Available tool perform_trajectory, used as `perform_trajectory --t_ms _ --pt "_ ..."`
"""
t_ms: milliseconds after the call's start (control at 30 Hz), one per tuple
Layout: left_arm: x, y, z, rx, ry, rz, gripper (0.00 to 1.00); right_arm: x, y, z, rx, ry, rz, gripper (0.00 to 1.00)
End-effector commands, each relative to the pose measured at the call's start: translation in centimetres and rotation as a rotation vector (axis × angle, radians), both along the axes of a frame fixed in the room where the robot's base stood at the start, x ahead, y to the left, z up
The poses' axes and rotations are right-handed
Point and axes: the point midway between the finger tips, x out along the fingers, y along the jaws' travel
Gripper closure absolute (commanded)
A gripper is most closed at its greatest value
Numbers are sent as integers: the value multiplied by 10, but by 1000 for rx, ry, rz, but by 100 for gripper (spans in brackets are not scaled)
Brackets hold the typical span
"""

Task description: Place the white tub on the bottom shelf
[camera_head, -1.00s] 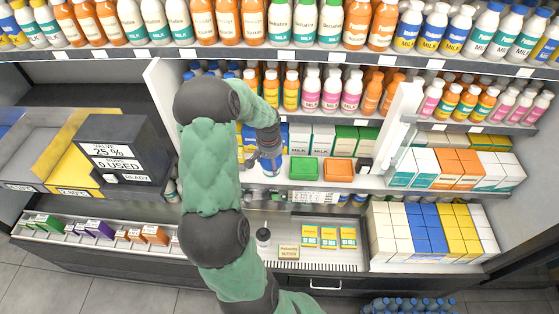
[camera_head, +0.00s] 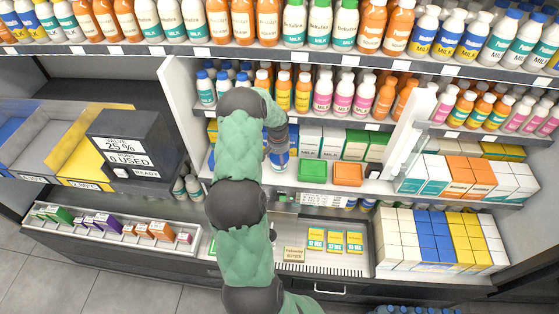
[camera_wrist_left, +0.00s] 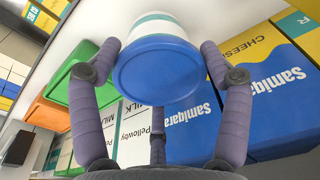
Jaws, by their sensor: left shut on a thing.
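A white tub with a teal band and blue lid (camera_wrist_left: 157,72) is between the fingers of my left gripper (camera_wrist_left: 157,65), with its blue end facing the wrist camera. My left gripper (camera_head: 279,150) is shut on it. The lower shelf (camera_head: 313,268) holds yellow and teal cards. My right gripper is not in view.
Blue and yellow Samiqara cartons (camera_wrist_left: 265,105) are close beside the gripper. Milk cartons (camera_head: 309,140) stand behind the tubs. A shelf of bottles (camera_head: 350,93) is above. Stacked boxes (camera_head: 430,237) fill the lower right. A dark box (camera_head: 133,143) stands left.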

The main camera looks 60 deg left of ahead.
Motion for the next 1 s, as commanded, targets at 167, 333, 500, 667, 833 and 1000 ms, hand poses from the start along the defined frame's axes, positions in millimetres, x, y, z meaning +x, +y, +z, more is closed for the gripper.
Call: perform_trajectory --t_ms 167,333,500,667,833,1000 --pt "0 -1 -21 -1 2 -1 63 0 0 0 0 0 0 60" --pt "0 -1 -21 -1 1 -1 63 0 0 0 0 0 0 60" --pt "0 -1 -24 -1 1 -1 63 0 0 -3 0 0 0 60" --pt "-1 -1 -25 -3 2 -1 0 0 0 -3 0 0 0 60" --pt "-1 -1 -24 -2 2 -1 0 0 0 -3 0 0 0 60" --pt "-1 -1 -24 -3 2 -1 0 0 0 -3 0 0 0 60"
